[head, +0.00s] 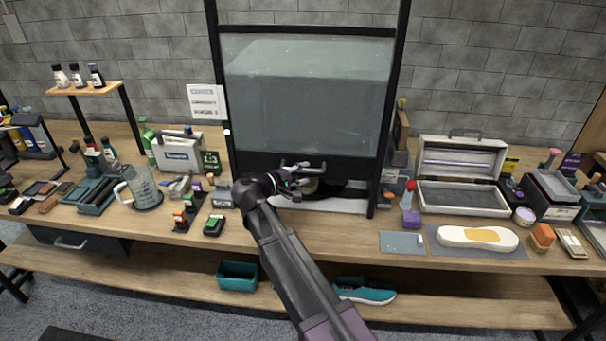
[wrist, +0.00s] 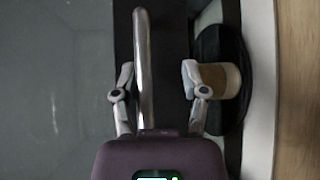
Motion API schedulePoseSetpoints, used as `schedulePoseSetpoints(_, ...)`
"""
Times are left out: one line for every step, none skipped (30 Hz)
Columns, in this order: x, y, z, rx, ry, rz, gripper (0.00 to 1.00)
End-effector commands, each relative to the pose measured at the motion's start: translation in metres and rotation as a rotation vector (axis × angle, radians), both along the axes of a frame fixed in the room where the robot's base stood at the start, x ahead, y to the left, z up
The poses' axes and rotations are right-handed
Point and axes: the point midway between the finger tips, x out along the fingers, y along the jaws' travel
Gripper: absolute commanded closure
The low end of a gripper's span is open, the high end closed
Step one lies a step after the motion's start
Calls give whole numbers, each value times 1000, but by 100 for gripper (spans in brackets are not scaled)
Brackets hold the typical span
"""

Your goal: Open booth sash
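The booth sash (head: 305,95) is a grey glass pane in a black frame at the back middle of the bench. Its lower black rail shows with a small gap below it. A metal bar handle (wrist: 143,70) stands off the rail in the wrist view. My gripper (head: 304,172) is at the rail, and its fingers (wrist: 158,85) are spread either side of the handle. The left finger is close to the bar and the right finger is clearly apart from it. In the head view the handle is hard to tell from the fingers.
Under the sash, a dark round disc (wrist: 208,50) carries a pale round piece (wrist: 222,80). A jug (head: 144,188) and brushes stand left; an open metal case (head: 462,160) and a white sole (head: 476,238) lie right. A teal shoe (head: 364,291) sits on the lower shelf.

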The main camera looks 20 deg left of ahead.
Motion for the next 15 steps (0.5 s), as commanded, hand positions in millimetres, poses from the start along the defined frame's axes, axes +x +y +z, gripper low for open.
schedulePoseSetpoints(0, 0, -9, 0, 1, 0, 46)
schedulePoseSetpoints(0, 0, -12, 0, 1, 0, 46)
schedulePoseSetpoints(0, 0, -15, 0, 1, 0, 46)
schedulePoseSetpoints(0, 0, -18, 0, 1, 0, 46)
schedulePoseSetpoints(0, 0, -20, 0, 1, 0, 46)
schedulePoseSetpoints(0, 0, -23, 0, 1, 0, 46)
schedulePoseSetpoints(0, 0, -26, 0, 1, 0, 46)
schedulePoseSetpoints(0, 0, -28, 0, 1, 0, 46)
schedulePoseSetpoints(0, 0, -32, 0, 1, 0, 46)
schedulePoseSetpoints(0, 0, -34, 0, 1, 0, 46)
schedulePoseSetpoints(0, 0, -37, 0, 1, 0, 46)
schedulePoseSetpoints(0, 0, -40, 0, 1, 0, 46)
schedulePoseSetpoints(0, 0, -43, 0, 1, 0, 46)
schedulePoseSetpoints(0, 0, -45, 0, 1, 0, 46)
schedulePoseSetpoints(0, 0, -48, 0, 1, 0, 46)
